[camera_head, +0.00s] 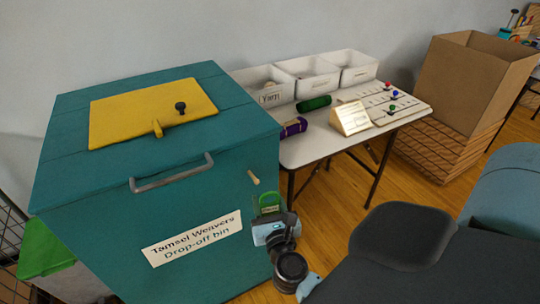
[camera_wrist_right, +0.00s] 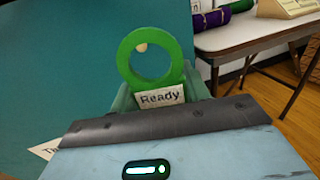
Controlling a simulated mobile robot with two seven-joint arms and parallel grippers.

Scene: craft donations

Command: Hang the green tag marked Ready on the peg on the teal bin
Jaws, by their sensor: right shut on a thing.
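The green tag (camera_head: 269,202) has a ring at the top and a white label reading "Ready", clear in the right wrist view (camera_wrist_right: 152,84). My right gripper (camera_head: 271,215) is shut on the tag's lower part, ring upward. The teal bin (camera_head: 205,190) stands at left, with a light wooden peg (camera_head: 254,178) on its front near the right edge. In the head view the peg is just above and left of the tag. In the right wrist view the peg's end (camera_wrist_right: 142,47) shows within the ring's hole; I cannot tell whether it passes through. My left gripper is out of view.
The bin's front has a grey handle (camera_head: 173,174) and a "Drop-off bin" label (camera_head: 193,238); a yellow panel (camera_head: 145,110) is on its lid. A white table (camera_head: 315,145) with white bins and yarn rolls stands behind right. A cardboard box (camera_head: 480,85) stands further right.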

